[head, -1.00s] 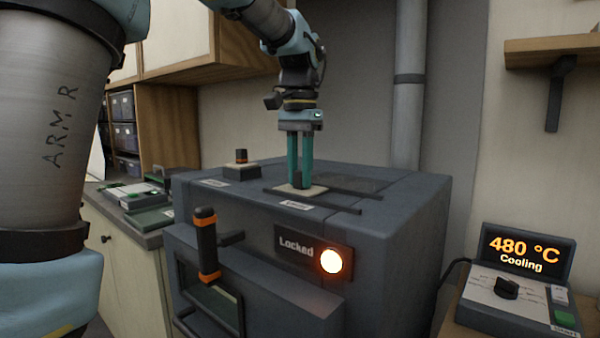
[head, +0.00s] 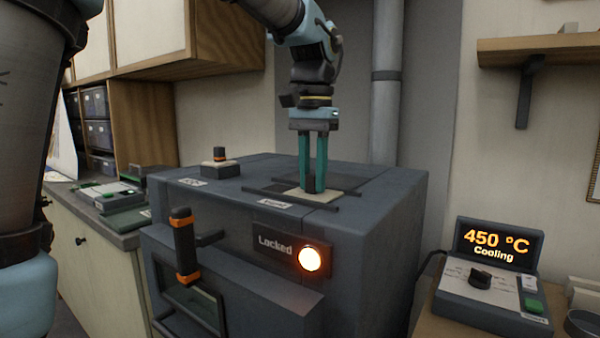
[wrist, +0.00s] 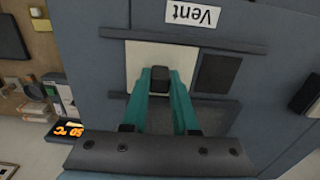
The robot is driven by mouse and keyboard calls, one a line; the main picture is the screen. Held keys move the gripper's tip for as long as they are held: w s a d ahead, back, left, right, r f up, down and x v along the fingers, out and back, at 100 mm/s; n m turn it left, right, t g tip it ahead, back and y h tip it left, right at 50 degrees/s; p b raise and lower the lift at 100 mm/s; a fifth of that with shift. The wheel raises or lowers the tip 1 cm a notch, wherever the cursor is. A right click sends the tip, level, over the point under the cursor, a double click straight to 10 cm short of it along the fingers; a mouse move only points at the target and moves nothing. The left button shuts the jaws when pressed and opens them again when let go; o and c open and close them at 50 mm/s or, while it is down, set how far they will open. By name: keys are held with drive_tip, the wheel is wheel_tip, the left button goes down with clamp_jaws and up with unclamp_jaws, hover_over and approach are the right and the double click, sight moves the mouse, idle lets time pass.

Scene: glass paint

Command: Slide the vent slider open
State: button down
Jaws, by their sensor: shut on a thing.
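The vent slider is a pale square plate with a dark knob, between two dark rails on top of the grey kiln. In the head view the plate (head: 297,194) sits toward the right part of the rails. My gripper (head: 314,189) points down from above, its teal fingers shut on the knob. In the wrist view the plate (wrist: 138,60) lies under my gripper (wrist: 159,82), with the dark knob (wrist: 159,75) between the fingertips. A dark rectangular opening (wrist: 217,73) shows beside the plate. The upside-down "Vent" label (wrist: 193,14) is beyond the rail.
The kiln front has a handled door (head: 184,245) and a lit "Locked" panel (head: 275,245). A controller (head: 493,275) at right reads 450 °C, Cooling. A small box with a knob (head: 220,168) stands on the kiln's left. A vertical pipe (head: 387,100) rises behind.

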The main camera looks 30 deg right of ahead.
drive_tip(key=shift+s+d, duration=0.2)
drive_tip(key=c, duration=0.7)
unclamp_jaws()
drive_tip(key=shift+r, duration=0.1)
wheel_tip(320, 180, up, 11)
drive_tip(key=shift+f+b, duration=0.2)
drive_tip(key=shift+b, duration=0.15)
